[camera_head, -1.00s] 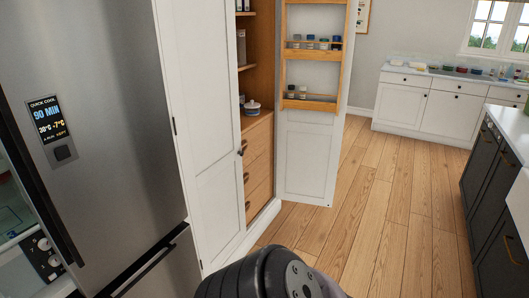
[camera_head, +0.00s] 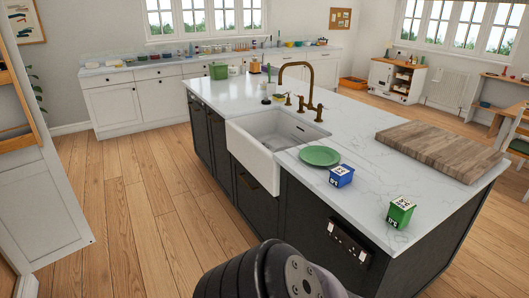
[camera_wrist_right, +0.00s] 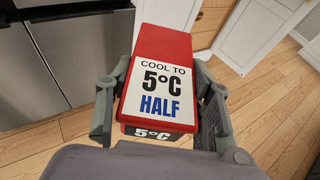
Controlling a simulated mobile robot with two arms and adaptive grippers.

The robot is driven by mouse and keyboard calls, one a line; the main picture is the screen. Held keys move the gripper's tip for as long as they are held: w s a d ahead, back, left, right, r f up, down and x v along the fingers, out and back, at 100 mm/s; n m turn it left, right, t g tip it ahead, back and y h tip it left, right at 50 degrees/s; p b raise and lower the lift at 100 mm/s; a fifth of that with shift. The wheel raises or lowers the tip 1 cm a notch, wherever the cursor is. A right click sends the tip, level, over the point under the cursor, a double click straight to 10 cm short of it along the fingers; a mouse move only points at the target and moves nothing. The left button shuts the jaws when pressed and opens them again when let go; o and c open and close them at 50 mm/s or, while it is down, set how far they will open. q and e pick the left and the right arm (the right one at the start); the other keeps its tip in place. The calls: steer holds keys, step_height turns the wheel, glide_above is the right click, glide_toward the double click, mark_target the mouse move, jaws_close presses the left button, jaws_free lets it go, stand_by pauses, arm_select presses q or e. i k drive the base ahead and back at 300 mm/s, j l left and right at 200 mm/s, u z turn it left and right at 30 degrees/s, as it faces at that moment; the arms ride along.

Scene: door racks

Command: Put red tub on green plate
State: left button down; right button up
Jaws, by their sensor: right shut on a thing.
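The red tub (camera_wrist_right: 165,45) is in the right wrist view, with a white label reading "COOL TO 5°C HALF". My right gripper (camera_wrist_right: 160,95) is shut on it, one finger along each side, and holds it above the wooden floor. The green plate (camera_head: 319,156) lies on the white marble island in the head view, between the sink and a blue tub, with nothing on it. In the head view the right gripper and red tub are out of sight; only a dark part of my arm shows at the bottom. My left gripper is not in view.
A blue tub (camera_head: 341,176) stands close to the plate, and a green tub (camera_head: 400,212) stands near the island's front edge. A wooden board (camera_head: 440,150) lies at right. The sink (camera_head: 270,140) and brass tap (camera_head: 297,80) are beyond the plate. Floor at left is clear.

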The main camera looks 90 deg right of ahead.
mark_target(320, 157)
steer(key=l+z, duration=0.1)
steer(key=z, duration=2.05)
